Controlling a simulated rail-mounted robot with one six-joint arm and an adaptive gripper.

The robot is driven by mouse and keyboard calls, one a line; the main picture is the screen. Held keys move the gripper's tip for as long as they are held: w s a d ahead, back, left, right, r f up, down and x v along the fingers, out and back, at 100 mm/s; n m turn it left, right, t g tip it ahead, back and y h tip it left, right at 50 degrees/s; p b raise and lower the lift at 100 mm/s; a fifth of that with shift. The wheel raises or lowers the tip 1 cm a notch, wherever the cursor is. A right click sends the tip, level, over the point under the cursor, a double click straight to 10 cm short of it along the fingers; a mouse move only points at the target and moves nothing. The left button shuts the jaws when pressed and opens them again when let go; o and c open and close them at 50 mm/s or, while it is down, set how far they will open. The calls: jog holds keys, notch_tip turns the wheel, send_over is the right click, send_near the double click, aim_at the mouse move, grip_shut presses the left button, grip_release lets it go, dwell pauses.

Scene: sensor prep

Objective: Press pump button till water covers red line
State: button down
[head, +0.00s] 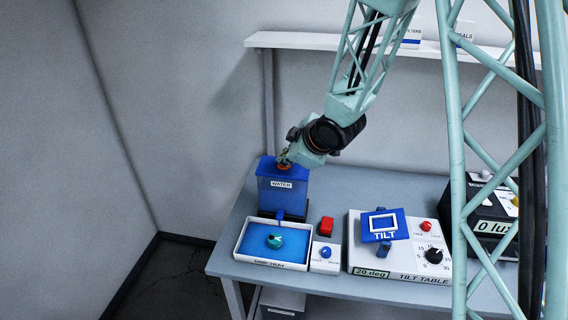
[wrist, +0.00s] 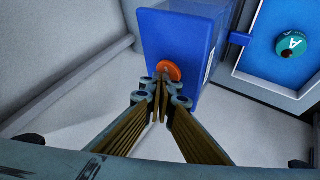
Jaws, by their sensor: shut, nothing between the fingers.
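A blue tank labelled WATER (head: 282,197) stands at the table's back left. On its top is a round orange button-like disc (wrist: 170,71). My gripper (wrist: 160,88) is shut and empty, its fingertips close to the disc in the wrist view; I cannot tell whether they touch it. In the head view my gripper (head: 283,164) is over the tank top and hides most of the disc. A white drip tray (head: 269,264) with a blue inside is in front of the tank, under its spout. A teal round piece (head: 275,241) marked A sits in it. I make out no red line.
Farther right are the tilt table (head: 400,262) and a dark meter reading 0 lux (head: 492,226). A shelf (head: 300,40) runs along the back wall.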

dwell(0.4)
jog(key=shift+r+p, duration=0.9)
jog(key=shift+r, duration=0.2)
jog(key=shift+r+p, duration=2)
jog(key=shift+r, duration=0.55)
